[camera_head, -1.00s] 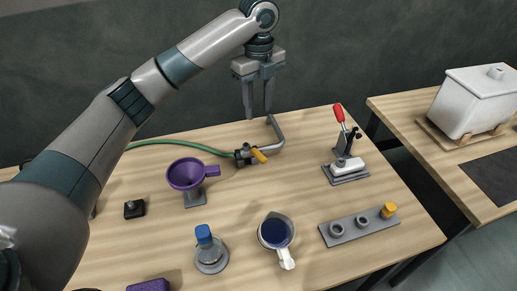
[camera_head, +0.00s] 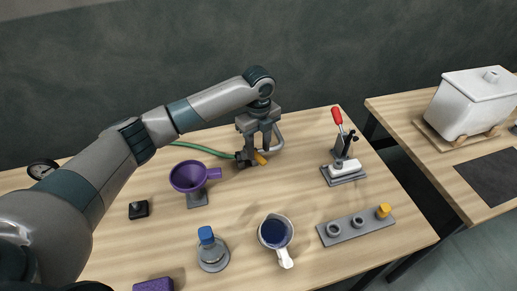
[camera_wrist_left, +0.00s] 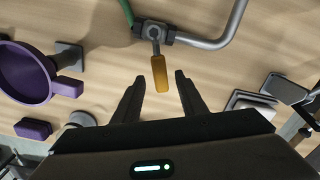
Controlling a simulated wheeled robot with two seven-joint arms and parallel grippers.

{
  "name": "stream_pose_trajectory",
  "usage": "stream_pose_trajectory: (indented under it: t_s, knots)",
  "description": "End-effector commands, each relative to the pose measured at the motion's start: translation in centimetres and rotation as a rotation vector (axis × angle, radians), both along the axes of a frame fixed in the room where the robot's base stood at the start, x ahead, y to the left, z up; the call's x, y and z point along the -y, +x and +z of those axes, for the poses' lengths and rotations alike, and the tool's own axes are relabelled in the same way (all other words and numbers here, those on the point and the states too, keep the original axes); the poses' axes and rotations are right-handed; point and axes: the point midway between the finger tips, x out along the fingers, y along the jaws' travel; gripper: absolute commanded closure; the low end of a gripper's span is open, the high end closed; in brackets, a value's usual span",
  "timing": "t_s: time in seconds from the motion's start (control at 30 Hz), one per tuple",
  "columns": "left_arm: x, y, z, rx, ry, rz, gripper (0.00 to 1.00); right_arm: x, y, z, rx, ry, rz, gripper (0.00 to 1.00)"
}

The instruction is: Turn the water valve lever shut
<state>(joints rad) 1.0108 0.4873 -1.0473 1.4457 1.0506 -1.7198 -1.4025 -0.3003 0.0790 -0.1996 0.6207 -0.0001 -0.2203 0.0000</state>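The water valve (camera_wrist_left: 153,30) joins a green hose to a grey bent pipe (camera_wrist_left: 212,42). Its yellow lever (camera_wrist_left: 160,75) points down the picture in the left wrist view, and it also shows in the head view (camera_head: 261,159). My left gripper (camera_wrist_left: 160,80) is open, with its fingers pointing down over the valve. The lever lies in the gap between the fingertips, nearer the left finger, and no contact is clear. In the head view the left gripper (camera_head: 259,150) partly hides the valve. My right gripper does not show.
A purple funnel (camera_head: 186,176) stands left of the valve, and a red-handled clamp (camera_head: 344,160) stands to its right.

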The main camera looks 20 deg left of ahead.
Motion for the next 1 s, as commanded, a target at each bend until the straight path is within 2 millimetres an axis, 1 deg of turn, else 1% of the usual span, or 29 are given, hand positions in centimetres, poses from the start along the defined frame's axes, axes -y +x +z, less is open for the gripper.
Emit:
stream_pose_trajectory:
  t_s: [0.1,0.2,0.57,0.67,0.7,0.73,0.9,1.0]
  knots:
    - [0.0,0.0,-1.2,-0.002,0.001,0.000,0.62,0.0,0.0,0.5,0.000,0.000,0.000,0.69]
    - [0.0,0.0,-1.8,0.000,0.000,-0.001,0.62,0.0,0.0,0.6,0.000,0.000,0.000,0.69]
    - [0.0,0.0,-2.1,0.001,0.000,-0.001,0.62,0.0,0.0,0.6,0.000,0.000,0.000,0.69]
    - [0.0,0.0,-2.1,0.001,0.000,-0.001,0.83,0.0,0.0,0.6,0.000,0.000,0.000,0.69]
    - [0.0,0.0,-2.1,0.001,0.000,-0.001,0.93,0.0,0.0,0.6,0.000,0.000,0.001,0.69]
    - [0.0,0.0,-2.1,0.001,0.000,-0.001,1.00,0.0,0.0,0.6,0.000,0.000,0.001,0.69]
    - [-0.1,0.0,-2.1,0.001,0.000,-0.001,1.00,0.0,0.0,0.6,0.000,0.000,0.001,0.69]
    - [-0.6,-0.2,-2.0,0.001,0.001,-0.007,1.00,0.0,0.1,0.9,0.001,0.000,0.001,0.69]
